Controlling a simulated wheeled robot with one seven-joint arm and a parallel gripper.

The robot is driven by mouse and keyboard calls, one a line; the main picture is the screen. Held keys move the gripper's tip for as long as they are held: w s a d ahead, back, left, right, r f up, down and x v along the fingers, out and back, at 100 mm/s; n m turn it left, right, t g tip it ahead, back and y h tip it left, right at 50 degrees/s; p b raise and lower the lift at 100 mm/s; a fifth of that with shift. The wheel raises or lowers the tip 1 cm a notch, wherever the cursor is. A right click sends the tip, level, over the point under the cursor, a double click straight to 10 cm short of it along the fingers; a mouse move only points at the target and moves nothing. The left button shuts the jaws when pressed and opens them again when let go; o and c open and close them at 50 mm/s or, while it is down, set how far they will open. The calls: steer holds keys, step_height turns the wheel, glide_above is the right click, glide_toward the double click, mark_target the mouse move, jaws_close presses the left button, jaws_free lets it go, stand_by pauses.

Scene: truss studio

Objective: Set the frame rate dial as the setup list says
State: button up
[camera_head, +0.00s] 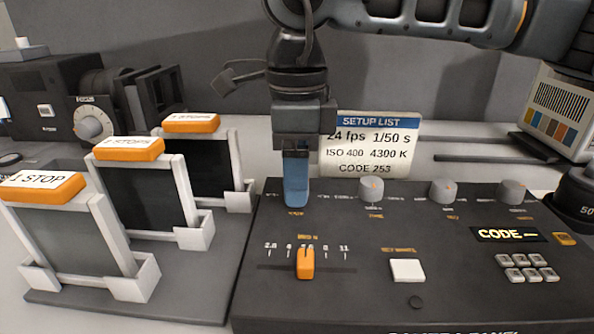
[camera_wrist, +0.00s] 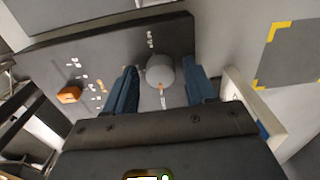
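The setup list card (camera_head: 371,145) stands behind the panel and reads 24 fps, 1/50 s, ISO 400, 4300 K, CODE 253. My gripper (camera_head: 296,201) points straight down at the leftmost dial position of the dark camera panel (camera_head: 355,300). The dial there is hidden behind my fingers in the head view. In the wrist view a round grey dial (camera_wrist: 160,71) with an orange pointer mark lies between my two blue fingers (camera_wrist: 162,82). The fingers are apart, with a gap visible on each side of the dial. The dial's label and scale are too small to read.
Other grey dials (camera_head: 371,189) (camera_head: 443,191) (camera_head: 512,191) line the panel to the right. An orange slider (camera_head: 305,263), a white button (camera_head: 407,270) and a keypad (camera_head: 526,268) sit nearer. Framed filters with orange tabs (camera_head: 128,148) stand close on the left.

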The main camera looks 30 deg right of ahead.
steer(key=shift+o, duration=0.2)
steer(key=shift+r+p, duration=0.4)
steer(key=shift+r, duration=3.5)
